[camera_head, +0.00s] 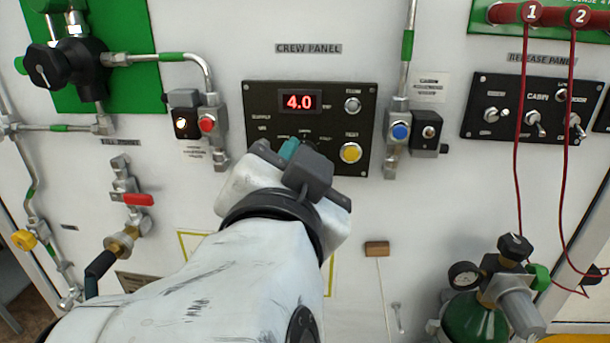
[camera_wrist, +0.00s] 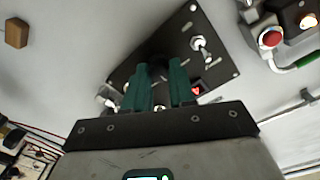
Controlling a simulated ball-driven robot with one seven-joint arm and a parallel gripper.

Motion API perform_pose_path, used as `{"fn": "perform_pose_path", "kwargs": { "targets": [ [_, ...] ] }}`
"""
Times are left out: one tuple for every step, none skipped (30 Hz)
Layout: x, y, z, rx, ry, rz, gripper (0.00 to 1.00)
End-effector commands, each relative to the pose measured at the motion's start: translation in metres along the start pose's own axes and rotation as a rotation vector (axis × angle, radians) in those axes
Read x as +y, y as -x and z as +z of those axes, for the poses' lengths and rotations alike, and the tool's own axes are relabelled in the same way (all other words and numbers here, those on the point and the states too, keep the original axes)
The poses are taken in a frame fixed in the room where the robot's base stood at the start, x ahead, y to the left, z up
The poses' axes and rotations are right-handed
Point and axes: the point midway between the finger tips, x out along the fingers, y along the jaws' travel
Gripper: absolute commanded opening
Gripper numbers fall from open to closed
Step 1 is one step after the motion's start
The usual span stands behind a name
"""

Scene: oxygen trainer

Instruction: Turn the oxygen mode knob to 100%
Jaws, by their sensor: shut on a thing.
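The crew panel (camera_head: 263,97) is a black plate on the white wall, with a red display (camera_head: 299,102) that reads 4.0. My gripper (camera_head: 290,148) is at the lower middle of this panel and covers part of it. In the wrist view, my gripper (camera_wrist: 159,74) has its two teal fingers on either side of a dark knob (camera_wrist: 158,67), shut on it. The knob is mostly hidden in both views. Its pointer position cannot be made out, and the small labels around it are too blurred to read fully.
A silver button (camera_head: 352,105) and a yellow button (camera_head: 351,153) sit on the panel's right side. Valves with a red button (camera_head: 207,124) and a blue button (camera_head: 400,131) flank the panel. A green cylinder (camera_head: 473,325) stands at the lower right.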

Motion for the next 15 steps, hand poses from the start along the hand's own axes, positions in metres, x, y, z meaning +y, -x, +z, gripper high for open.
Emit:
{"fn": "perform_pose_path", "kwargs": {
  "targets": [
    [0.0008,0.0001,0.0014,-0.001,-0.011,0.0,0.0],
    [0.0007,0.0001,0.0013,-0.001,-0.017,0.0,0.0],
    [0.0006,0.0001,0.0011,-0.001,-0.025,0.0,0.0],
    [0.0005,0.0001,0.0009,-0.001,-0.029,0.0,0.0],
    [0.0004,0.0001,0.0007,-0.002,-0.033,0.0,0.0],
    [0.0003,0.0001,0.0006,-0.002,-0.036,0.0,0.0],
    [0.0003,0.0001,0.0005,-0.002,-0.038,0.0,0.0],
    [0.0002,0.0001,0.0004,-0.002,-0.039,0.0,0.0],
    [0.0002,0.0,0.0003,-0.002,-0.041,0.001,0.0],
    [0.0002,0.0,0.0002,-0.002,-0.041,0.001,0.0],
    [0.0002,0.0,0.0002,-0.002,-0.041,0.001,0.0],
    [0.0001,0.0,0.0002,-0.002,-0.041,0.001,0.0],
    [0.0002,0.0,0.0002,-0.002,-0.041,0.001,0.0],
    [0.0001,0.0,0.0002,-0.002,-0.041,0.001,0.0],
    [0.0002,0.0,0.0002,-0.002,-0.04,0.001,0.0]
  ]
}}
